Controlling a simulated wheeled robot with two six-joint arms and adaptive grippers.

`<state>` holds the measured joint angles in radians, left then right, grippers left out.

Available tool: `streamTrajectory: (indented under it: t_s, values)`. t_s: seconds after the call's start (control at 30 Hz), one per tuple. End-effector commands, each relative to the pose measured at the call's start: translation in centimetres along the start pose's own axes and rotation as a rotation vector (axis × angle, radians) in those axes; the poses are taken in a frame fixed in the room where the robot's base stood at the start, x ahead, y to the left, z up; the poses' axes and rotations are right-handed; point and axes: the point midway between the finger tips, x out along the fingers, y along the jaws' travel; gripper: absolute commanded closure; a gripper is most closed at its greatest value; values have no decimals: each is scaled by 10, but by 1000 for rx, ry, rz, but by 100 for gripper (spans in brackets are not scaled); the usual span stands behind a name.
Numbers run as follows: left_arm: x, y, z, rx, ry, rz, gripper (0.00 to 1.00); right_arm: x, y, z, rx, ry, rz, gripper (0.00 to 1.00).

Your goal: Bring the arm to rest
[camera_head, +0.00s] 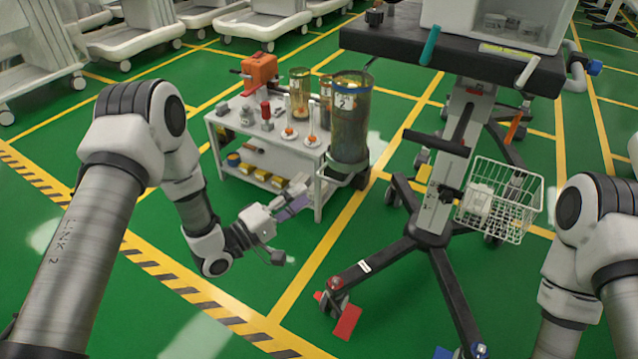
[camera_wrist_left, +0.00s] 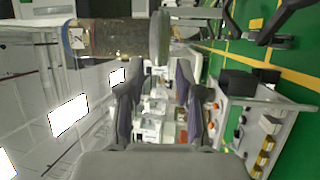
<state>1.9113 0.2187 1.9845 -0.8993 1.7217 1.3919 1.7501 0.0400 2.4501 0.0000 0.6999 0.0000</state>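My left arm (camera_head: 150,130) comes in from the left in the head view and bends down toward the floor in front of the small white cart. My left gripper (camera_head: 291,207) is at its end, in front of the cart's lower front side, with its tips pointing up and right. In the left wrist view the two fingers of the left gripper (camera_wrist_left: 157,92) stand apart with nothing held between them. My right arm (camera_head: 590,240) shows at the right edge of the head view; its gripper is out of the picture.
The white cart (camera_head: 330,182) carries bottles, small items and an orange box (camera_head: 259,72). A dark canister (camera_head: 350,128) hangs at its right corner. A wheeled stand (camera_head: 430,226) with a wire basket (camera_head: 500,203) is at right. Green floor is clear front left.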

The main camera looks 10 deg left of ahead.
Motion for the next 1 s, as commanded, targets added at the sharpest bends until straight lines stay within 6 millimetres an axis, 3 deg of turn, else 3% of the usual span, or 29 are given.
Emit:
streamTrajectory:
  t_s: [0.1,0.2,0.77,0.87,0.97,1.0]
  values:
    - [-25,0,-1,-2,5,0,65,0,0,0,0,0,0,73]
    - [-36,0,-1,0,2,0,65,0,0,0,0,0,0,73]
    - [-39,-6,6,-6,-10,-11,65,0,0,0,0,0,0,73]
    - [-43,-30,38,-50,-44,-85,65,0,0,0,0,0,0,73]
    - [-68,-89,71,-12,-7,-373,65,0,0,0,0,0,0,73]
    - [-88,-115,83,51,-8,-526,65,0,0,0,0,0,0,73]
